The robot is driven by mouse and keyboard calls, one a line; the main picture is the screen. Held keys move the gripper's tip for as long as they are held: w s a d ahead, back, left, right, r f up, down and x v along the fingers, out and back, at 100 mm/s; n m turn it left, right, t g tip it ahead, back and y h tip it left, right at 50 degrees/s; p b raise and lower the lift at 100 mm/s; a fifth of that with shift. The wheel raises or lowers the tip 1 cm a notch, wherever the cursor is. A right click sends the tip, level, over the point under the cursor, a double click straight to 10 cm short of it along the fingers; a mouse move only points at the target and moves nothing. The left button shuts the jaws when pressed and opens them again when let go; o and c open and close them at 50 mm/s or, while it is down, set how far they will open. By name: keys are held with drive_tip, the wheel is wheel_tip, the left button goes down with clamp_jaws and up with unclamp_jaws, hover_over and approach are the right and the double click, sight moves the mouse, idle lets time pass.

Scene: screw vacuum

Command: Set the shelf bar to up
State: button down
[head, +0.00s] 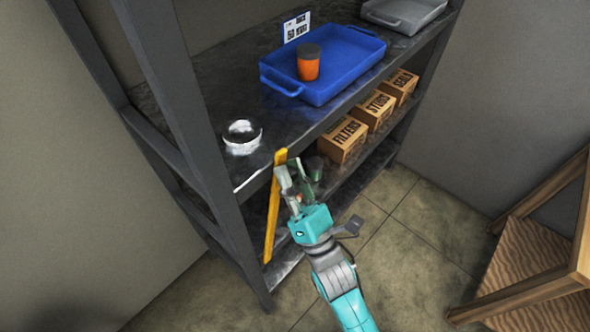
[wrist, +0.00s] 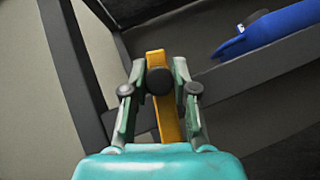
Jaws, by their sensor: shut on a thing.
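The shelf bar (head: 272,215) is a flat yellow bar at the front left of the shelf rack. In the head view it stands steeply, its top end by the upper shelf's front edge and its lower end near the bottom shelf, leaning slightly right at the top. My gripper (head: 286,172) is at the bar's upper part. In the wrist view the yellow bar (wrist: 155,55) runs between the fingers of my gripper (wrist: 159,76), which are shut around a dark round knob (wrist: 158,82) on the bar. The fingers partly hide the bar.
The upper shelf holds a blue tray (head: 350,75) with an orange cup (head: 308,66), a shiny round object (head: 242,133) and a grey tray (head: 405,12). Labelled boxes (head: 343,142) stand below. A wooden stand (head: 530,245) is at the right. Floor between is clear.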

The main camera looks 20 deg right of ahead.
drive_tip(key=shift+f, duration=0.1)
drive_tip(key=c, duration=0.9)
unclamp_jaws()
drive_tip(key=v, duration=1.2)
drive_tip(key=shift+w, duration=0.1)
